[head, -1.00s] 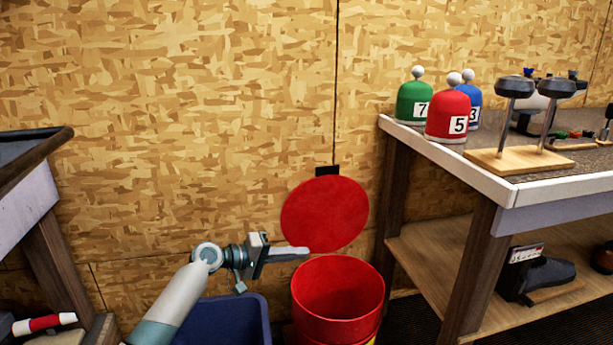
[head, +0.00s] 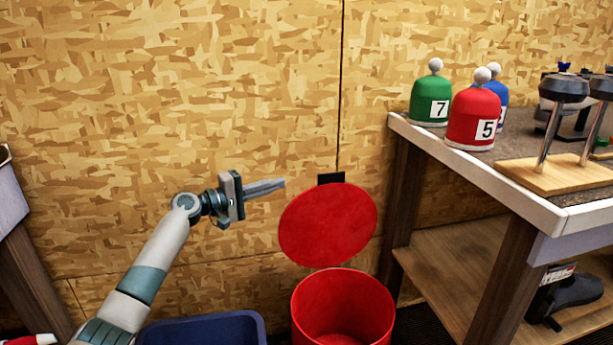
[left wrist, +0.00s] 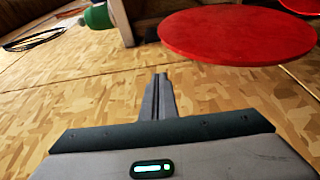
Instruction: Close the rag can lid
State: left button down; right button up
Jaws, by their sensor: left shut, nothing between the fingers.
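The red round rag can lid (head: 328,226) stands raised and open, tilted up at the back of the can, near the wooden wall. The red rag can (head: 343,310) is below it, and its open mouth shows an empty-looking red inside. My left gripper (head: 282,184) is shut and empty, to the upper left of the lid near its top edge, and appears apart from it. In the left wrist view the closed fingers (left wrist: 159,80) point forward, with the lid (left wrist: 238,36) to their upper right. My right gripper is not in view.
A dark blue bin (head: 205,328) stands left of the can, under my left arm. A workbench (head: 480,178) on the right holds green, red and blue numbered headcovers and a wooden stand (head: 553,174). A black piece (head: 331,178) is on the wall behind the lid.

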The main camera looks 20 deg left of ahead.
aim_at(308, 191)
pick_arm(q)
jog(key=shift+w+a+r, duration=0.15)
jog(key=shift+r, duration=0.05)
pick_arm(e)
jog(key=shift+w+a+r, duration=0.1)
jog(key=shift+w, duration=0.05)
